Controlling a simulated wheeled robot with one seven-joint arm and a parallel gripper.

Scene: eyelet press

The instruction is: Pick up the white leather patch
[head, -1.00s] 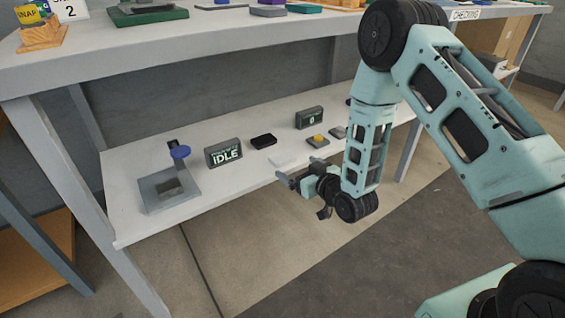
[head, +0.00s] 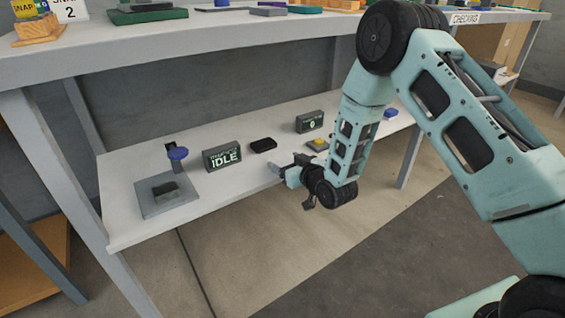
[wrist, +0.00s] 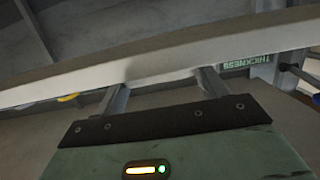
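My gripper (head: 279,171) is at the front edge of the lower shelf, below my forearm in the head view. In the wrist view its two fingers (wrist: 162,82) stand apart, pointing at the shelf's front edge. A thin pale strip shows along that edge between them; I cannot tell whether it is the white leather patch. In the head view the patch is not clearly distinguishable now, white against the white shelf and close behind the gripper.
On the lower shelf (head: 225,195) stand a grey press with a blue knob (head: 177,153), an IDLE display (head: 222,157), a black block (head: 263,145), a small counter box (head: 309,122) and a yellow-topped device (head: 318,144). The upper tabletop (head: 200,42) overhangs this shelf.

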